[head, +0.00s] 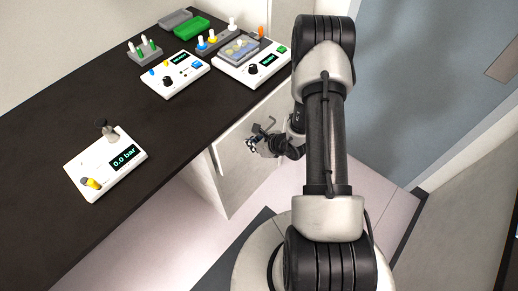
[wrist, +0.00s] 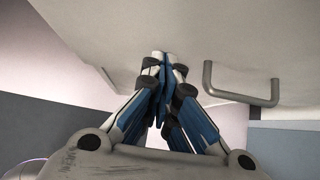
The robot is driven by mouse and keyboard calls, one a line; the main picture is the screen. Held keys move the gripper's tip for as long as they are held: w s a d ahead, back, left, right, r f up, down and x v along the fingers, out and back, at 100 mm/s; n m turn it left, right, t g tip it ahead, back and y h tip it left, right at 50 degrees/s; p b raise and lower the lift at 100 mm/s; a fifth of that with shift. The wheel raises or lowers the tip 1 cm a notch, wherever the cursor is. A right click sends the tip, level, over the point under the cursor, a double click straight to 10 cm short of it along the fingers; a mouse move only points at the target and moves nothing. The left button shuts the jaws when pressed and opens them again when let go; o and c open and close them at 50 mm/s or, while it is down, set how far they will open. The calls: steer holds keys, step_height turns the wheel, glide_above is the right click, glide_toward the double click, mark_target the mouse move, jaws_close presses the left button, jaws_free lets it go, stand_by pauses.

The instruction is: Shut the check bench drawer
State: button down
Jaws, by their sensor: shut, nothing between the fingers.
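The drawer front (head: 236,140) is a pale panel under the dark bench top, with a grey bar handle (head: 264,124). In the wrist view the pale front (wrist: 110,35) fills the top and the handle (wrist: 241,93) stands out to the right of my fingers. My gripper (head: 250,145) is shut and empty, with its fingertips (wrist: 166,58) close to the pale panel beside the handle, not around it. I cannot tell whether they touch it, nor how far the drawer stands open.
The dark bench top (head: 60,120) carries a pressure box (head: 105,163), a second device (head: 170,80), a third device (head: 235,65), a green tray (head: 193,28) and a vial rack (head: 145,50). A grey-blue door (head: 420,80) is at the right. Floor (head: 190,220) shows below the bench.

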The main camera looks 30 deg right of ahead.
mark_target(243, 138)
steer(key=shift+w, duration=0.15)
steer(key=w, duration=0.1)
steer(key=w+a, duration=0.1)
steer(key=w+b, duration=0.1)
steer(key=w, duration=0.1)
steer(key=shift+a+f, duration=0.1)
steer(key=shift+a, duration=0.2)
steer(key=shift+w+r, duration=0.2)
steer(key=shift+d, duration=0.1)
